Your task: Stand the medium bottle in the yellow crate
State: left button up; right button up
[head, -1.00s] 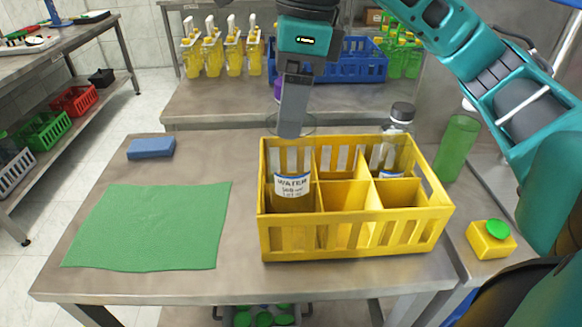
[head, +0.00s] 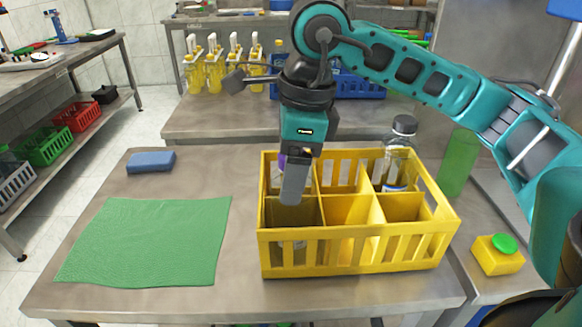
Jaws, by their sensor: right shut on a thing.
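The yellow crate (head: 360,252), with several compartments, stands on the front metal table. My right gripper (head: 293,195) points down over the crate's left side, shut on a clear bottle with a purple cap (head: 282,161), apparently the medium bottle. The bottle is upright and its lower part is down inside the crate on the left. Part of its white label shows through the front slats, apparently in the front-left compartment. My gripper and the crate wall hide most of it, and I cannot tell whether its base touches the floor. My left gripper is out of view.
Another clear bottle with a dark cap (head: 402,150) stands in the crate's back-right compartment. A green cylinder (head: 458,163) and a yellow box with a green top (head: 497,255) are to the right. A green mat (head: 147,242) and blue sponge (head: 151,162) lie left.

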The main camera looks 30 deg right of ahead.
jog(key=o, duration=0.9)
jog(key=shift+f, duration=0.1)
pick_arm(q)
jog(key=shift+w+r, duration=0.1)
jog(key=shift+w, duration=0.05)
pick_arm(e)
jog(key=o, duration=0.4)
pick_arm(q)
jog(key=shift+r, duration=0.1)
pick_arm(e)
jog(key=shift+r+p, duration=0.35)
jog(key=r, duration=0.3)
jog(key=d+r+p, duration=0.1)
jog(key=r, duration=0.3)
jog(key=s+r+p, duration=0.1)
jog(key=r, duration=0.3)
jog(key=shift+d+r, duration=0.15)
jog(key=shift+d, duration=0.05)
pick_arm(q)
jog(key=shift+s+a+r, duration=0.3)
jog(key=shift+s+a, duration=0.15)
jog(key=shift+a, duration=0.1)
pick_arm(e)
jog(key=shift+r, duration=0.1)
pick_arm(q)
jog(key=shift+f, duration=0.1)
